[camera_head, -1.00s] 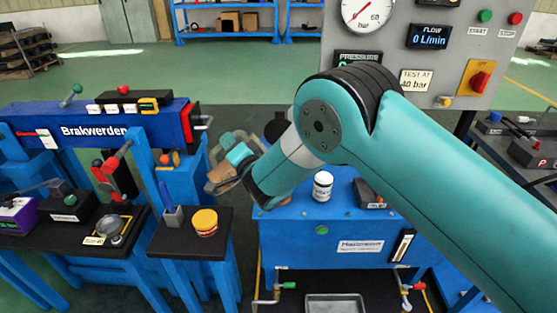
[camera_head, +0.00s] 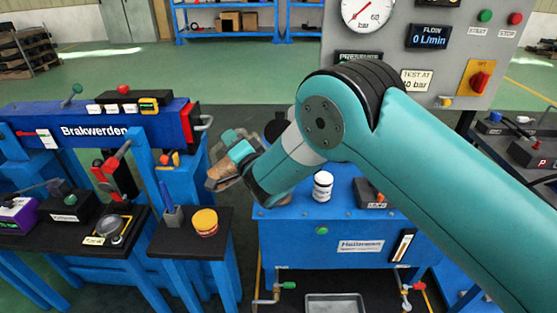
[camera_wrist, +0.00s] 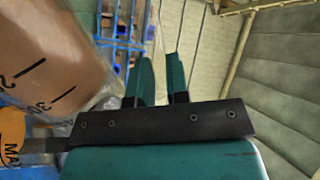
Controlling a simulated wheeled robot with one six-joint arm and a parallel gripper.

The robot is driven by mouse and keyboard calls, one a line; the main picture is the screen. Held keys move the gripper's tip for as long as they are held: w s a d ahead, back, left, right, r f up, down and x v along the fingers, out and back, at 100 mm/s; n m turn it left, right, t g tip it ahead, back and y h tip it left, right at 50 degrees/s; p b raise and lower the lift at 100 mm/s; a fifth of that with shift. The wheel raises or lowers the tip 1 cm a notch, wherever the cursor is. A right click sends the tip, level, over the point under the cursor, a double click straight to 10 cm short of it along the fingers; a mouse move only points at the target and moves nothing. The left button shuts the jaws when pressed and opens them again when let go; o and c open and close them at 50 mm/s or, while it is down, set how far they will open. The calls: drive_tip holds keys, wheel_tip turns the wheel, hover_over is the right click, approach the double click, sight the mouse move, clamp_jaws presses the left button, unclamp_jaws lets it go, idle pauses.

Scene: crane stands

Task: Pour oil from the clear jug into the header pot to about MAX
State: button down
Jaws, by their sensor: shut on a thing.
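The clear jug (camera_head: 222,171) is held out at the end of my arm, left of the blue bench, and looks tilted. Brown oil shows through its wall in the wrist view (camera_wrist: 50,50), with black scale marks. My gripper (camera_head: 236,150) is shut on the jug; its teal fingers also show in the wrist view (camera_wrist: 163,78), though the grip point is unclear. An orange tag (camera_wrist: 10,140) reading "MA" is cut off at the wrist view's left edge. I cannot make out the header pot for certain; a dark round thing (camera_head: 276,126) is partly hidden by my arm.
A white bottle (camera_head: 322,186) and a dark box (camera_head: 368,195) stand on the blue bench (camera_head: 290,222). A small black table (camera_head: 180,240) with a yellow-topped pot (camera_head: 205,222) is at the left. A gauge panel (camera_head: 420,60) stands behind my arm.

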sight(229, 160)
drive_tip(key=shift+w+d+r+m, duration=0.2)
drive_tip(key=shift+d+r+m, duration=0.15)
drive_tip(key=shift+r+m, duration=0.15)
drive_tip(key=shift+w+d+r+m, duration=0.2)
drive_tip(key=shift+d+r+m, duration=0.15)
drive_tip(key=shift+m, duration=0.15)
idle(2.5)
drive_tip(key=a+f+n, duration=0.1)
drive_tip(key=s+a+f+n, duration=0.1)
drive_tip(key=shift+f+n, duration=0.25)
drive_tip(key=shift+n, duration=0.15)
drive_tip(key=shift+f, duration=0.1)
drive_tip(key=shift+s+a+f+n+g, duration=0.1)
drive_tip(key=shift+a+f+n+g, duration=0.15)
drive_tip(key=shift+f+n, duration=0.2)
drive_tip(key=shift+s+a+f+n+g, duration=0.1)
drive_tip(key=shift+a+f+n+g, duration=0.1)
drive_tip(key=shift+f+n, duration=0.25)
drive_tip(key=s+a+f+n+g+b, duration=0.2)
drive_tip(key=a+f+n+b, duration=0.4)
drive_tip(key=f+n+b, duration=0.3)
drive_tip(key=shift+s+a+f+n+y, duration=0.25)
drive_tip(key=shift+s+f+n+y, duration=0.25)
drive_tip(key=shift+f+n, duration=0.95)
drive_tip(key=shift+s+f+m, duration=0.1)
drive_tip(key=shift+f+m, duration=0.1)
drive_tip(key=shift+m, duration=0.05)
